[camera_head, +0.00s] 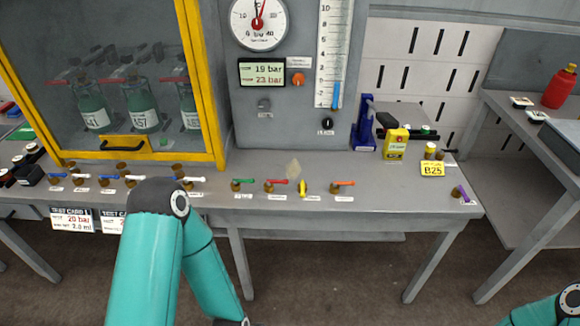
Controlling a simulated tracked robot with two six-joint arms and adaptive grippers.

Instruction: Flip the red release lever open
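A small brass valve with a red lever (279,182) sits on the front part of the grey bench. Its red handle points to the right, roughly level. A green lever (243,181) is to its left, and a yellow lever (303,189) and an orange lever (344,183) are to its right. The labels below them are too small to read. My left arm rises in front of the bench and folds back down, its gripper out of frame. Only a piece of my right arm shows at the bottom right corner. Neither gripper touches the red lever.
A yellow-framed cabinet (209,90) with bottles stands behind the left levers, several blue and white. A panel with a round gauge (259,22) and display (262,72) stands behind the red lever. A blue stand (365,125) and yellow device (396,144) are to the right.

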